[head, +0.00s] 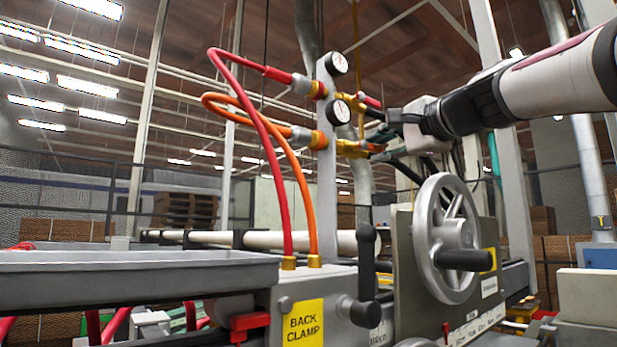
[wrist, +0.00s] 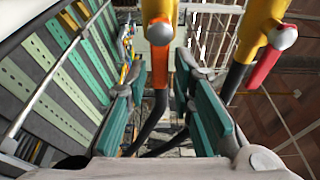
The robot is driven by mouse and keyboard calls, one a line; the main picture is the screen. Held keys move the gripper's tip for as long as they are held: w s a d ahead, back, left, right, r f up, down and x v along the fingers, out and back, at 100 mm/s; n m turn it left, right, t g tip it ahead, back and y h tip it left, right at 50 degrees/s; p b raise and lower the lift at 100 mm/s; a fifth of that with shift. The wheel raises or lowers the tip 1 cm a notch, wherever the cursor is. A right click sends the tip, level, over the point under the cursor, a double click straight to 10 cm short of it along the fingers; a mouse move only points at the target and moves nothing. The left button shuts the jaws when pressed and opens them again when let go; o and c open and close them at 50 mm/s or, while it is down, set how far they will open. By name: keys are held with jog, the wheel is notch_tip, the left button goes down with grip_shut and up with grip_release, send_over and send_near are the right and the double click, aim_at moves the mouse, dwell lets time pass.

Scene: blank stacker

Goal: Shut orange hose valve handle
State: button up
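The orange hose valve handle (wrist: 160,68) hangs from a yellow valve body in the wrist view, between or just beyond my fingertips. In the head view the lower yellow valve (head: 350,148) sits on the grey post, level with the orange hose (head: 228,108). My gripper (wrist: 158,92) is open, with one teal-padded finger on each side of the orange handle. Gaps show between the pads; I cannot tell whether either finger touches the handle. In the head view my gripper comes in from the right and partly hides the handle.
A red valve handle (wrist: 264,68) is close on the right in the wrist view; it is the upper one in the head view (head: 371,101). Two gauges (head: 337,64) are on the post (head: 326,190). A handwheel (head: 446,238) and grey tray (head: 130,270) stand below.

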jog(key=shift+a+f+m+g+p, duration=0.1)
jog(key=shift+f+m+g+p, duration=0.15)
jog(key=shift+m+p, duration=0.95)
jog(key=shift+a+f+m+g+p, duration=0.1)
jog(key=shift+f+m+g+p, duration=0.3)
jog(key=shift+p, duration=1.4)
jog(key=shift+f+m+g+p, duration=0.15)
jog(key=shift+m+p, duration=0.75)
jog(key=shift+p, duration=0.6)
jog(key=shift+s+a+f+m+g+y+p, duration=0.25)
jog(key=shift+m+p, duration=0.8)
jog(key=shift+p, duration=0.9)
jog(key=shift+s+a+f+m+g+y+p, duration=0.1)
jog(key=shift+a+f+m+g+y+p, duration=0.15)
jog(key=shift+m+p, duration=1.25)
jog(key=shift+s+a+f+m+g+p, duration=0.2)
jog(key=shift+m+g+p, duration=0.25)
jog(key=shift+p, duration=1.25)
jog(key=s+d+r+m+y, duration=0.1)
jog(key=s+d+m, duration=0.1)
jog(key=s, duration=0.2)
jog(key=s+d+m+g+y+p, duration=0.1)
jog(key=s+m, duration=0.1)
jog(key=s, duration=0.2)
jog(key=shift+d+r+m, duration=0.3)
jog(key=shift+d+r, duration=0.05)
jog(key=shift+a, duration=0.1)
